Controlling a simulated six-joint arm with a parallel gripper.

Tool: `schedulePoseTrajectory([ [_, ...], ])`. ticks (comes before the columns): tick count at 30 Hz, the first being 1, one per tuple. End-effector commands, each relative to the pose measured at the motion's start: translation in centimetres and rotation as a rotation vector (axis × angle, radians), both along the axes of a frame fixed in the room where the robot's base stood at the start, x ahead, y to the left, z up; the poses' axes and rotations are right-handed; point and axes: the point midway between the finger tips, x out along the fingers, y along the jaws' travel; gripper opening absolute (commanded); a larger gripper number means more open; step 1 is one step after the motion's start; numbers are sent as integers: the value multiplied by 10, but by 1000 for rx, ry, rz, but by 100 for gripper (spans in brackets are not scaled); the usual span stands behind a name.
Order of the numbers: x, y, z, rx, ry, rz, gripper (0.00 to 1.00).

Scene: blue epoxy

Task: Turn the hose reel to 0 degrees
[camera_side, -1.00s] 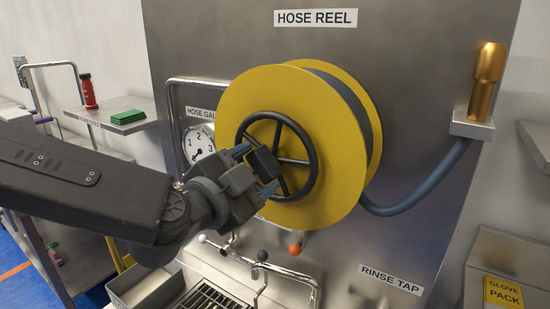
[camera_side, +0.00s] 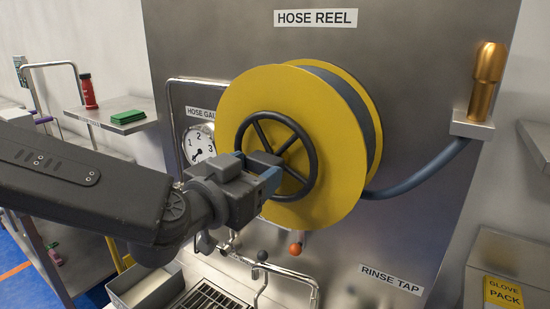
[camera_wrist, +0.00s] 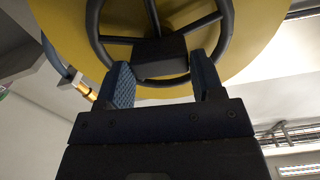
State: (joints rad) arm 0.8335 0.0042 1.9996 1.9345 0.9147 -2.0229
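The hose reel is a yellow drum (camera_side: 315,180) wound with dark hose, mounted on a steel panel under a "HOSE REEL" label. Its front carries a dark spoked handwheel (camera_side: 313,152), also seen in the wrist view (camera_wrist: 228,30). My gripper (camera_side: 262,171) is at the wheel's hub, hiding part of its lower left. In the wrist view, my gripper's blue fingers (camera_wrist: 165,80) stand on either side of a dark block (camera_wrist: 160,56) at the hub and appear to touch it. No angle marks are readable on the reel.
A hose gauge (camera_side: 199,143) is partly covered at left. A brass nozzle (camera_side: 487,83) sits in a holder at right, joined by blue hose (camera_side: 420,175). Rinse-tap pipework (camera_side: 270,267) and a drain grate (camera_side: 205,297) lie below. A shelf (camera_side: 103,113) holds a red bottle and a green item.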

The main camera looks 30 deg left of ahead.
Motion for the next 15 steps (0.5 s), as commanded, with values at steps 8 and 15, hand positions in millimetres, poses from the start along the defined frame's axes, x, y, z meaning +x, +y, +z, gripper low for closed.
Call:
schedulePoseTrajectory([
  [8, 0, 0, 0, 8, 0, 0, 83],
  [15, -4, 0, 0, 9, -1, -1, 83],
])
